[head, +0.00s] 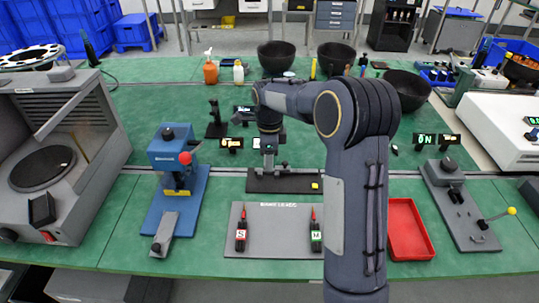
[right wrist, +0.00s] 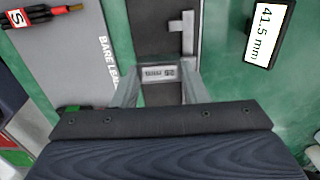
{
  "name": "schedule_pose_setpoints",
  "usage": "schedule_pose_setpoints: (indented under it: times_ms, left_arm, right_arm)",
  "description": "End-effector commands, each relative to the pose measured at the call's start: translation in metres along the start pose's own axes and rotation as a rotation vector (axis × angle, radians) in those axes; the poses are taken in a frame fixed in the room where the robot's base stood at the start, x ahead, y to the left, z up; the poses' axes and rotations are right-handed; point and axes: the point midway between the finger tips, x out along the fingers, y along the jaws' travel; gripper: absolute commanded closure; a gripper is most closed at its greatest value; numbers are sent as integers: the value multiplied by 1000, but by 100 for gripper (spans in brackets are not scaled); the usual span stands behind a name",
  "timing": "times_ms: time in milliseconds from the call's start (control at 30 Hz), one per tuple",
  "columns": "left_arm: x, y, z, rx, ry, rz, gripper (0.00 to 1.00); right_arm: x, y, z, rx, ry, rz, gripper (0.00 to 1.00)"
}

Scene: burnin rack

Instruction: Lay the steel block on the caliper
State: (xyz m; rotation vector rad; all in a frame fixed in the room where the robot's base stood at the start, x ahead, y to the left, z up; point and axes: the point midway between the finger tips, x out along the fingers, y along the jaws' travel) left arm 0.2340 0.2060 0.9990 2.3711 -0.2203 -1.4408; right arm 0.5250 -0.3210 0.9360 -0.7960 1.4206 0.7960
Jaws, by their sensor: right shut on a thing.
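The steel block (right wrist: 157,73) is a small pale metal piece with printed marks on its face. It sits between the two fingers of my right gripper (head: 268,150), which is shut on it. The caliper (head: 262,184) is a dark base with grey metal jaws on the table, behind the grey mat. In the right wrist view its dark base (right wrist: 152,25) and an upright steel jaw (right wrist: 188,35) show just beyond the block. Whether the block touches the caliper I cannot tell. My left gripper is not in view.
A display (right wrist: 264,35) beside the caliper reads 41.5 mm. A grey mat (head: 277,246) with two red-tipped probes lies in front. A red tray (head: 408,232) is to the right, a blue press (head: 172,155) to the left. Black bowls (head: 277,56) stand behind.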

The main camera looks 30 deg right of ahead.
Motion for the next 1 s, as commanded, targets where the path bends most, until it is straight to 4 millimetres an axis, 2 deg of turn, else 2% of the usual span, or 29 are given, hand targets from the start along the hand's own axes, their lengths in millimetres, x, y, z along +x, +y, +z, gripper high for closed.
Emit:
schedule_pose_setpoints:
  times_ms: [300, 500, 1000]
  left_arm:
    - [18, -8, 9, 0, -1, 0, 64]
    - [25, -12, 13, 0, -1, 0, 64]
    - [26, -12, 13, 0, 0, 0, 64]
  right_arm:
    - [33, 0, 0, 0, 0, 0, 87]
    - [48, 0, 0, 0, -1, -1, 87]
    - [52, 0, 0, 1, -1, -1, 87]
